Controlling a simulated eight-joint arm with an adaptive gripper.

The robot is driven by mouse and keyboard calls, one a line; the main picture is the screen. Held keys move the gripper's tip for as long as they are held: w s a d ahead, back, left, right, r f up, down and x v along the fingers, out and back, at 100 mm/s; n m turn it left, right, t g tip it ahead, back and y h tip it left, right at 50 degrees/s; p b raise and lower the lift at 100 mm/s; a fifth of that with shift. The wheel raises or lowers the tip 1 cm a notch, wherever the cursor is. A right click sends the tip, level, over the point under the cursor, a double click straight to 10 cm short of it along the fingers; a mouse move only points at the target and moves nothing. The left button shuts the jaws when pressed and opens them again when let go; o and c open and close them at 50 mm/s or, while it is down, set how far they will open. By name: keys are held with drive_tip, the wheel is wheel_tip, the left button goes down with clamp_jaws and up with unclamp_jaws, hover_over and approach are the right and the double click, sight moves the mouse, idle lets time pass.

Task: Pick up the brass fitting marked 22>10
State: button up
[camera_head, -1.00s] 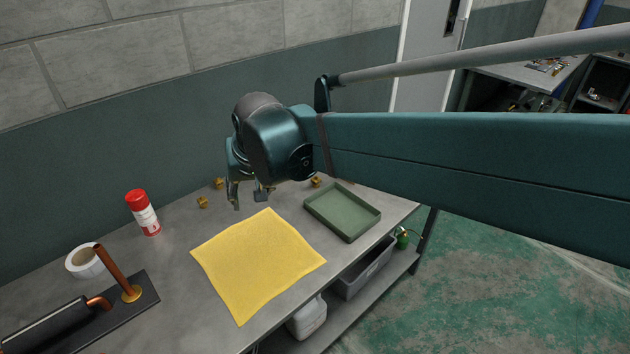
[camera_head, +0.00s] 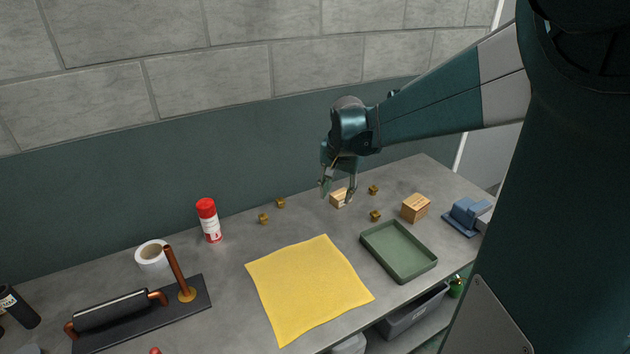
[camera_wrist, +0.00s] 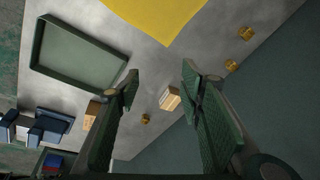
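Several small brass fittings lie on the grey workbench (camera_head: 225,262). Two are left of my gripper, a front-left one (camera_head: 263,218) and a back one (camera_head: 280,202). Two are to its right, a back one (camera_head: 374,189) and a front one (camera_head: 375,215). Their markings are too small to read, so I cannot tell which is 22>10. My gripper (camera_head: 338,190) is open and empty, above the bench near a small wooden block (camera_head: 338,199). In the wrist view, a fitting (camera_wrist: 146,118) and the wooden block (camera_wrist: 170,98) show between the spread fingers (camera_wrist: 160,78).
A yellow cloth (camera_head: 308,288) lies in front, with a green tray (camera_head: 400,251) to its right. A larger wooden block (camera_head: 415,208) and a blue vise-like item (camera_head: 467,217) stand further right. A red-capped can (camera_head: 208,220), white roll (camera_head: 152,255) and copper pipe assembly (camera_head: 140,315) are left.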

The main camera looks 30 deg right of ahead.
drive_tip(key=w+d+f+m+g+p, duration=0.1)
drive_tip(key=w+d+f+m, duration=0.15)
drive_tip(key=d, duration=0.35)
drive_tip(key=w+d+f+m+p, duration=0.1)
drive_tip(key=w+d+f, duration=0.15)
drive_tip(key=d, duration=0.25)
drive_tip(key=m+g+p, duration=0.1)
drive_tip(key=m, duration=0.3)
hover_over(376, 211)
drive_tip(key=shift+n+y, duration=0.25)
drive_tip(key=shift+y, duration=0.15)
drive_tip(key=f, duration=0.9)
drive_tip(key=shift+w+a, duration=0.1)
drive_tip(key=shift+a, duration=0.15)
drive_tip(key=shift+d+f+g, duration=0.3)
drive_tip(key=shift+d+f, duration=0.1)
drive_tip(key=shift+f, duration=0.15)
drive_tip(key=shift+f, duration=1.25)
drive_tip(key=shift+f, duration=0.1)
drive_tip(key=shift+a+f, duration=0.1)
drive_tip(key=shift+f, duration=2.45)
